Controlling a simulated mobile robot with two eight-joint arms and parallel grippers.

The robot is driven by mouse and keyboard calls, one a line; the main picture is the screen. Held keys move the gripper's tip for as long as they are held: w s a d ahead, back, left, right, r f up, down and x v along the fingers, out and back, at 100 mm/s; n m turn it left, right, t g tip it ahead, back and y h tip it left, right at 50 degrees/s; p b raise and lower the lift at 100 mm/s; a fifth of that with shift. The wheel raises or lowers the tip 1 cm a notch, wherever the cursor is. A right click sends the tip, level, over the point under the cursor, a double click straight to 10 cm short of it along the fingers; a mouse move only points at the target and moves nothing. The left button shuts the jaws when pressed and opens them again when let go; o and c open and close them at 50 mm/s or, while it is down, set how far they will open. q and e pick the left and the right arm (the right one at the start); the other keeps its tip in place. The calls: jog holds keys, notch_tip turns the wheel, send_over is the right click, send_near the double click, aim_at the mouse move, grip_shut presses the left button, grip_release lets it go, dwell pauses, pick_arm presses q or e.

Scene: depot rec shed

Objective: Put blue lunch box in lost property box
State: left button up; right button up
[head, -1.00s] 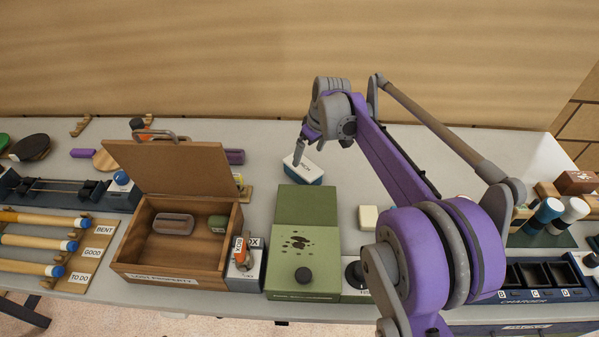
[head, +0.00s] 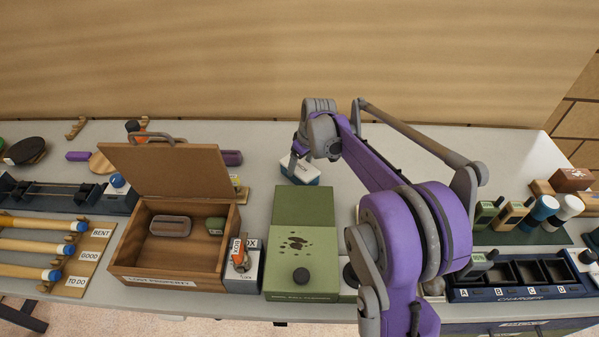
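The blue lunch box (head: 302,174), with a pale top and blue sides, lies on the table behind the green machine. My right gripper (head: 293,163) is over its left end, pointing down. The fingers look close to or touching the box, and I cannot tell whether they are open or shut. The wooden lost property box (head: 165,280) stands at the front left with its lid (head: 170,170) raised. My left gripper is not in view.
A green machine (head: 303,245) with a black knob stands right of the lost property box. A small box with an orange-tagged item (head: 240,255) sits between them. Bats and labelled racks fill the left, and a dark charger tray (head: 520,275) is at the right.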

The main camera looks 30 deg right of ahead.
jog(key=c, duration=1)
